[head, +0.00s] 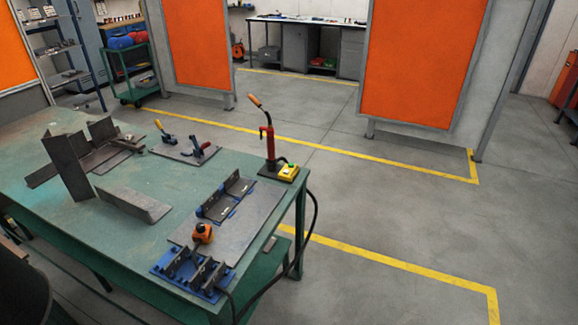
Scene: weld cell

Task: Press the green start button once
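A small yellow box (288,173) sits at the right corner of the green table, at the foot of a red upright tool (267,143) with an orange-tipped lever. A small green button (292,165) shows on top of the box. The button is small in this view, and I cannot tell its press state. Neither of my grippers is in view.
The green table (130,235) carries angled steel pieces (133,203), toggle clamps (198,152), a blue fixture (190,273) and an orange-topped item (203,233). A black cable (314,225) hangs off its right edge. Open floor (400,210) lies to the right.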

